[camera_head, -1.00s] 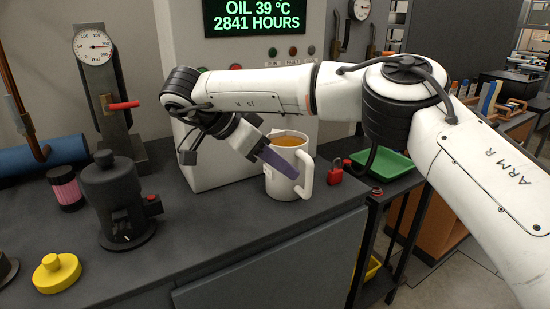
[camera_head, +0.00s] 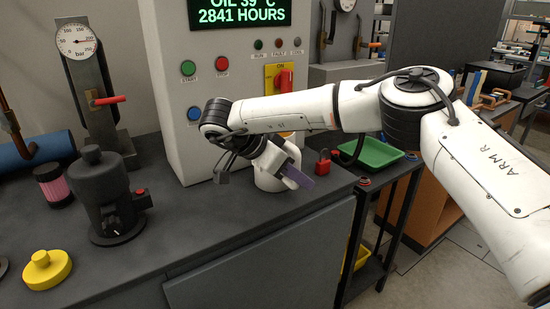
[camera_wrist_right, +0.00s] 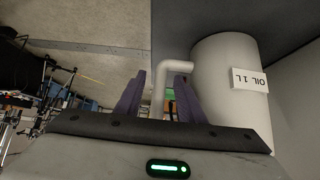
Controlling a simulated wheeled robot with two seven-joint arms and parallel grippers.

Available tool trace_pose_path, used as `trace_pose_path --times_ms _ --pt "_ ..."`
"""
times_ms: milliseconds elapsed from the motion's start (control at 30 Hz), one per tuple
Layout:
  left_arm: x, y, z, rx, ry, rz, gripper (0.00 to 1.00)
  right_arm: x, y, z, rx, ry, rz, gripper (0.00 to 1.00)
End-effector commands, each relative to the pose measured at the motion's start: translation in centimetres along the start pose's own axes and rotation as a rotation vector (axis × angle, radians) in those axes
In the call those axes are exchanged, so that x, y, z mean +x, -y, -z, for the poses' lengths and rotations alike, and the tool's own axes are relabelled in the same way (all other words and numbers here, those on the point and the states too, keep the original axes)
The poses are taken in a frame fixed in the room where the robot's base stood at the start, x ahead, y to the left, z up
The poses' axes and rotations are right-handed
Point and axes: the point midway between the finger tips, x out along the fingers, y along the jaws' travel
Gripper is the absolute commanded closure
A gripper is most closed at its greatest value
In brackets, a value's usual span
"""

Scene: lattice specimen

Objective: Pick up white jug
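The white jug (camera_head: 266,183) stands upright on the dark bench near its right end, partly hidden behind my right gripper (camera_head: 297,176). In the right wrist view the jug (camera_wrist_right: 225,60) is at the right, with an "OIL 1 L" label, and its handle reaches left. My right gripper is open there, its two purple fingers apart. The handle's upright bar shows in the gap between the fingers, and I see clear space beside it at the left finger. My left gripper is not in view.
The grey control cabinet (camera_head: 222,75) stands behind the jug. A red padlock (camera_head: 323,163) and a green tray (camera_head: 372,152) are to its right. A black pump-like device (camera_head: 104,195) and a yellow knob (camera_head: 47,268) stand left. The bench between is clear.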

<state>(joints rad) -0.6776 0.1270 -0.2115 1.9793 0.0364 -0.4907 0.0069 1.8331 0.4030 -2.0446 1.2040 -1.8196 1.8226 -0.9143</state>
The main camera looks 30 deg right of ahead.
Motion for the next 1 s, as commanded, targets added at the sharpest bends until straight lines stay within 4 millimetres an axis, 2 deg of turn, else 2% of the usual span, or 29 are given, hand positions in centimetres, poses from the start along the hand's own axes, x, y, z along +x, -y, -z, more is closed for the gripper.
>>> trace_pose_path --times_ms 67,200,267,1000 --pt "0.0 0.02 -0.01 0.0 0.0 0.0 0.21 -0.04 0.0 -0.01 0.0 0.0 0.0 0.68" --pt "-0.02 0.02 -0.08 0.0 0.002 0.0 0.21 -0.05 0.0 -0.01 0.0 0.0 0.0 0.91" --pt "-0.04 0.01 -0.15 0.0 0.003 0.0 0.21 -0.06 0.0 -0.01 0.0 0.0 0.0 1.0" --pt "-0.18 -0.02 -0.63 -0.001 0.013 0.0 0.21 -0.11 0.01 -0.01 0.0 0.0 0.0 1.0"
